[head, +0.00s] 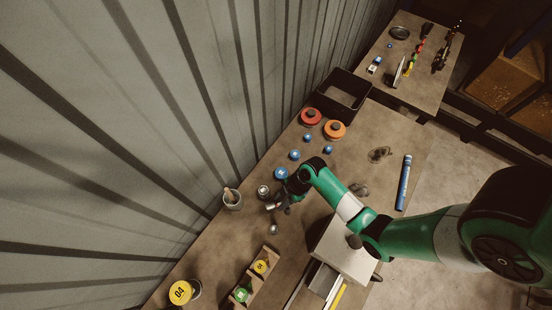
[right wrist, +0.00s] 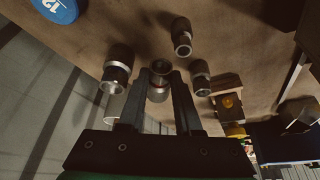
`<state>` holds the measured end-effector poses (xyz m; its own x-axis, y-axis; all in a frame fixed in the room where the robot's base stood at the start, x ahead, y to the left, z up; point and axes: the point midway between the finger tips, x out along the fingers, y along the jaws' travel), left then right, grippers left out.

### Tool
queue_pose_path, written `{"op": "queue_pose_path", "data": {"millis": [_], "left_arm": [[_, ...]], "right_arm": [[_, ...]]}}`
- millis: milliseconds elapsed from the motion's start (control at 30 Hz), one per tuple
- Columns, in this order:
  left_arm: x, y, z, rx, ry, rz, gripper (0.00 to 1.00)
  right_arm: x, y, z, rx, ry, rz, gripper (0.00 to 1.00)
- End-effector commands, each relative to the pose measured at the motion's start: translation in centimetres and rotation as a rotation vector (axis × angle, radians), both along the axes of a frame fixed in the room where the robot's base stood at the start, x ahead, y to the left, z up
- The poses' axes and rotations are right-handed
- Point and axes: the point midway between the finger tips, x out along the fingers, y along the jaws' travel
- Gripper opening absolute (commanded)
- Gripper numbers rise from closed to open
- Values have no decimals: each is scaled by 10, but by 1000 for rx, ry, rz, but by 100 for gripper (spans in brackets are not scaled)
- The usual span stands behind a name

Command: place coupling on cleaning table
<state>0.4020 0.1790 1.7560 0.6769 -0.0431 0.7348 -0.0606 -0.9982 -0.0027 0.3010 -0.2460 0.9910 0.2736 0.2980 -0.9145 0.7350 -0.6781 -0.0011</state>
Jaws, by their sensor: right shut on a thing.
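My right gripper (head: 281,204) is low over the long brown workbench (head: 240,238). In the right wrist view its two fingers (right wrist: 160,88) are closed around a small metal coupling (right wrist: 158,92), which has a dark upper part and a shiny open end. In that view, several similar couplings stand close by: one left (right wrist: 117,70), one farther off (right wrist: 182,38) and one right (right wrist: 200,78). In the head view, two metal pieces flank the gripper, one behind (head: 263,190) and one in front (head: 273,229). I cannot tell which table is the cleaning table. My left gripper is not in view.
A grey box (head: 345,250) stands below my right arm. A cup (head: 231,200), a wooden rack (head: 254,279) and a blue tube (head: 403,183) are on the bench. A black bin (head: 343,91) separates it from a farther table (head: 421,91) holding tools.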

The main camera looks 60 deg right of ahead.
Motion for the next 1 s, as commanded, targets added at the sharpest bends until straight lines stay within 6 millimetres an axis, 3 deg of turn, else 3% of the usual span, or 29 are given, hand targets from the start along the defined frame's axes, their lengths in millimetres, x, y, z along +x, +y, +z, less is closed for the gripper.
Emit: {"op": "queue_pose_path", "data": {"millis": [67, 300, 500, 867, 900, 1000], "left_arm": [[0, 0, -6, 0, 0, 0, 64], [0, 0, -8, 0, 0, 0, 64], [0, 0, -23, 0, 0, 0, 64], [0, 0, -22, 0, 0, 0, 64], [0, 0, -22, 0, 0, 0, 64], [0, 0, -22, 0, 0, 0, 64]], "right_arm": [[7, 2, -10, -1, -1, 2, 0], [13, 4, -16, 0, 0, 1, 0], [15, 5, -47, -1, 1, 0, 0], [15, 4, -51, -1, 0, 0, 0], [15, 4, -51, -1, 0, 0, 36], [15, 4, -51, -1, 0, 0, 45]]}}
